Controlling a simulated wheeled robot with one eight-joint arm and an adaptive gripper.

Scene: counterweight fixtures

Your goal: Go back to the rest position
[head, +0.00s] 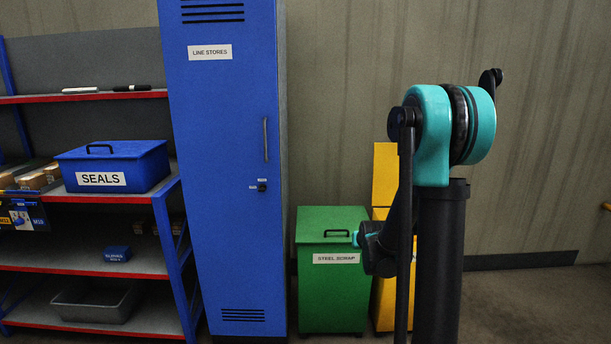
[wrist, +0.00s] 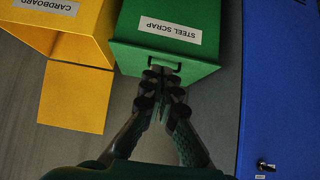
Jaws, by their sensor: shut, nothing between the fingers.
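My gripper (wrist: 162,82) shows in the wrist view with its dark fingers together and nothing between them. Its tips overlap the handle of the green STEEL SCRAP bin (wrist: 180,52) in that picture; I cannot tell whether they touch it. In the head view my arm rises at the right and folds down in front of the wall. The fingers are hidden there behind my own arm links. The green bin (head: 333,290) stands just left of my arm, with its lid looking shut.
A yellow CARDBOARD bin (wrist: 64,36) stands beside the green one, partly behind my arm in the head view. A tall blue LINE STORES locker (head: 228,170) is left of the bins. A shelf rack with a blue SEALS box (head: 115,166) is far left. The right floor looks clear.

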